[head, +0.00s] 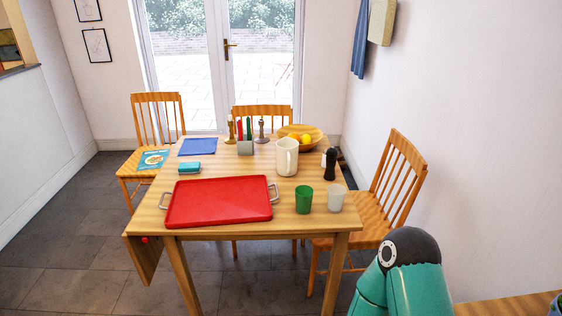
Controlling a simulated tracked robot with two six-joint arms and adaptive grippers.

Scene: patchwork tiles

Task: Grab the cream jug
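The cream jug (287,157) stands upright on the wooden table, right of the table's middle and towards the back, with its handle facing left and towards me. Nothing touches it from my side. A teal part of my own arm shows at the bottom right, well in front of the table. Neither of my grippers is in the head view.
A red tray (219,201) fills the table's front. Green (303,199) and pale (336,197) cups, a dark mill (330,163) and a fruit bowl (299,138) surround the jug. Candlesticks stand behind left.

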